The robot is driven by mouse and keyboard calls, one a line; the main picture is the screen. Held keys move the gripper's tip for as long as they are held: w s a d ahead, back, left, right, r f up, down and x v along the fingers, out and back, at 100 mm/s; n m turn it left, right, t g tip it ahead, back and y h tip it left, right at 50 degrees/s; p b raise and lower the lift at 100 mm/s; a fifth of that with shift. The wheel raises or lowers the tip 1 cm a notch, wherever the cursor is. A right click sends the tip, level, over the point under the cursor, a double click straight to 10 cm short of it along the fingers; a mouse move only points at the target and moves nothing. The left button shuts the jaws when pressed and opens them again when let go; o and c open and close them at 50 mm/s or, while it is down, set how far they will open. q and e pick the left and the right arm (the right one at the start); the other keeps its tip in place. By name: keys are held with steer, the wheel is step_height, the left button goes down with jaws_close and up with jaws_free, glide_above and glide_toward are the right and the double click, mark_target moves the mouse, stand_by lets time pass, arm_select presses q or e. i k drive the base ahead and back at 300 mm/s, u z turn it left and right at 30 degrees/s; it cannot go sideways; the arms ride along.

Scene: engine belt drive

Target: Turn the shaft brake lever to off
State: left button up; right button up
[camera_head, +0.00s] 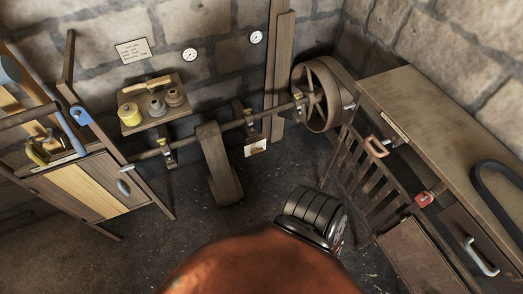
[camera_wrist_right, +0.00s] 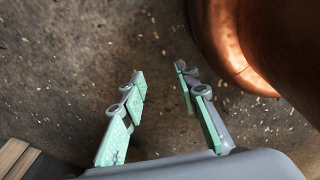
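In the head view a long line shaft (camera_head: 225,126) runs along the stone wall to a large spoked wheel (camera_head: 318,95). I cannot tell for sure which handle is the shaft brake lever. A blue handle (camera_head: 80,116) and a grey-blue handle (camera_head: 124,187) are on the left. My right gripper (camera_wrist_right: 158,82) is open and empty above the bare floor in the right wrist view. My left gripper is not in view.
A slatted wooden gate (camera_head: 367,178) stands before a workbench (camera_head: 440,110) on the right. A wide belt (camera_head: 218,165) hangs from the shaft. A wall shelf (camera_head: 163,111) holds several spools.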

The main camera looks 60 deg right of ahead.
mark_target(256, 151)
steer(key=z, duration=0.7)
steer(key=i, duration=0.85)
steer(key=z, duration=1.15)
steer(key=i, duration=0.2)
